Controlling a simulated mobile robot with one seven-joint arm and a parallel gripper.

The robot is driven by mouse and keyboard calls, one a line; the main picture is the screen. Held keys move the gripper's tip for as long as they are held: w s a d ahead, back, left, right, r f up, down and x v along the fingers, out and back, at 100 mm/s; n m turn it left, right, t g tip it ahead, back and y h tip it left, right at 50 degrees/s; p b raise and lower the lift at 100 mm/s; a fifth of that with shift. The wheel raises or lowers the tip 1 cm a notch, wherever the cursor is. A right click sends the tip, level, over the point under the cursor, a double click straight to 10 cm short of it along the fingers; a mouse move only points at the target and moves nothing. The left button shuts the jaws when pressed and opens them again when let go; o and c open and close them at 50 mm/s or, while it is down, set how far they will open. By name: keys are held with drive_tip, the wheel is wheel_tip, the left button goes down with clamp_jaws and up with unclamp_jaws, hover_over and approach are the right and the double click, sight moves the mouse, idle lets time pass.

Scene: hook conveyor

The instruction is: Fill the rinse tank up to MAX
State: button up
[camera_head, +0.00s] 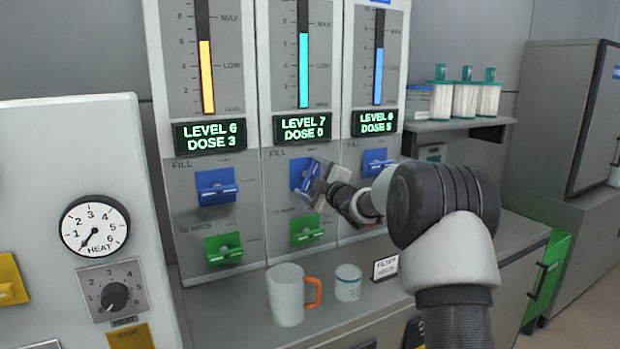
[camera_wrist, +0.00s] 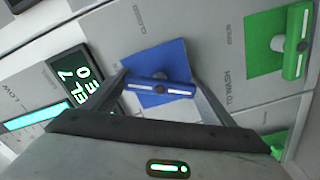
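Three tank panels stand side by side; I cannot read which one is the rinse tank. The middle panel's cyan level bar (camera_head: 303,72) ends a little below its MAX mark, and its display (camera_head: 302,128) reads LEVEL 7, DOSE 0. My gripper (camera_head: 318,182) is at the middle panel's blue FILL valve (camera_head: 300,172) and partly hides it. In the wrist view, my open fingers (camera_wrist: 160,82) stand at either end of the valve's blue handle (camera_wrist: 150,88); I cannot tell if they touch it. The middle panel's green valve (camera_head: 306,230) is below.
The left panel's yellow bar (camera_head: 207,78) and right panel's blue bar (camera_head: 378,78) flank the middle one, each above blue and green valves. A mug with an orange handle (camera_head: 285,295) and a small cup (camera_head: 347,284) stand on the counter below. A heat dial (camera_head: 94,226) is left.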

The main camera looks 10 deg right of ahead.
drive_tip(key=shift+c, duration=0.9)
drive_tip(key=shift+m, duration=0.4)
drive_tip(key=m+p, duration=0.3)
drive_tip(key=m, duration=0.1)
drive_tip(key=shift+d+r+m, duration=0.1)
drive_tip(key=shift+m, duration=0.2)
drive_tip(key=m+p, duration=0.2)
drive_tip(key=m, duration=0.2)
drive_tip(key=shift+m+p, duration=0.65)
drive_tip(key=shift+m, duration=0.55)
drive_tip(key=shift+f, duration=0.2)
drive_tip(key=o, duration=1)
drive_tip(key=shift+r, duration=0.1)
